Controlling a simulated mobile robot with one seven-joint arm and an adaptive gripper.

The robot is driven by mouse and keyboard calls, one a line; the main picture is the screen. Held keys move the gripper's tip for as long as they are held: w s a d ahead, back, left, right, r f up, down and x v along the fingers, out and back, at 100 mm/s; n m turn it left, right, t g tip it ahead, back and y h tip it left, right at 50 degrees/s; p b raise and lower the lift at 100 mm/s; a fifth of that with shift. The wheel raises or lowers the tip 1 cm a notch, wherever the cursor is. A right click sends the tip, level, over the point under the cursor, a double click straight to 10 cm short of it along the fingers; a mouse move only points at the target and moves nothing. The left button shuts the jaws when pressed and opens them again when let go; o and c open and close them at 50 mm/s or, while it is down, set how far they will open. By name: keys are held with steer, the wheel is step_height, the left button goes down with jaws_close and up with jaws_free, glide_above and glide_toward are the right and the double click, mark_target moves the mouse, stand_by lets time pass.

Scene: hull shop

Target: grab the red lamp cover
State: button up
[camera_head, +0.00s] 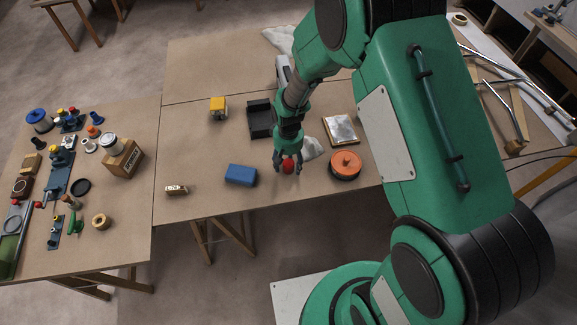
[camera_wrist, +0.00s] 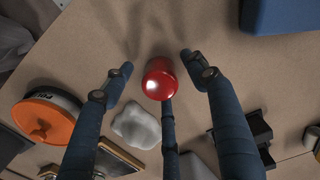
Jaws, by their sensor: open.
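The red lamp cover (camera_head: 288,166) is a small, glossy, rounded red piece near the front of the middle table. In the wrist view the lamp cover (camera_wrist: 160,80) lies between the fingers of my gripper (camera_wrist: 156,62). My gripper also shows in the head view (camera_head: 287,160), reaching down over the cover. It is open. Bare board shows between the cover and the left and right fingers. The third finger, below, comes up to the cover's lower edge, and I cannot tell whether it touches.
An orange-lidded round container (camera_head: 345,164), a white lump (camera_head: 312,148) and a framed panel (camera_head: 341,129) lie to the right. A blue block (camera_head: 240,175) and a black tray (camera_head: 259,119) are to the left. The board in front of the cover is clear.

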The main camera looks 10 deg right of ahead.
mark_target(289, 163)
steer(key=shift+c, duration=0.2)
stand_by(0.3)
steer(key=c, duration=1)
steer(key=shift+c, duration=0.2)
steer(key=shift+r+p, duration=0.3)
steer(key=shift+r, duration=0.6)
steer(key=shift+s+r+p, duration=0.2)
steer(key=shift+r+p, duration=0.1)
steer(key=shift+r, duration=0.75)
steer(key=s+d+r+p, duration=0.1)
steer(key=s+d+p, duration=0.1)
steer(key=s, duration=1.3)
steer(key=shift+s+d, duration=0.15)
steer(key=shift+s, duration=0.1)
